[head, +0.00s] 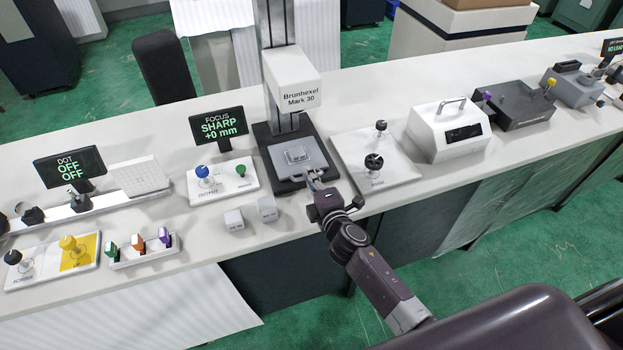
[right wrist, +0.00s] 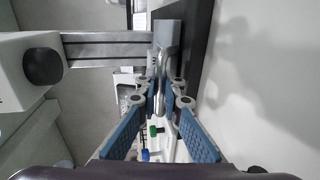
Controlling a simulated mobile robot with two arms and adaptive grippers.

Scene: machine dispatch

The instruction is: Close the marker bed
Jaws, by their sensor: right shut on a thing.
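The marker, labelled Brunhexel Mark 30 (head: 297,92), stands on the bench with a white head on a tall column. My right gripper (head: 315,183) is at the bed's near right edge. In the right wrist view its blue-padded fingers (right wrist: 164,98) are shut around a grey metal handle (right wrist: 169,75) at the bed's edge. The fingers partly hide the handle. My left gripper is not in view.
A focus display (head: 218,126) and a white panel with blue and green knobs (head: 222,184) stand left of the marker. Two small pale blocks (head: 267,208) lie in front. A white panel with black knobs (head: 395,160) is close on the right.

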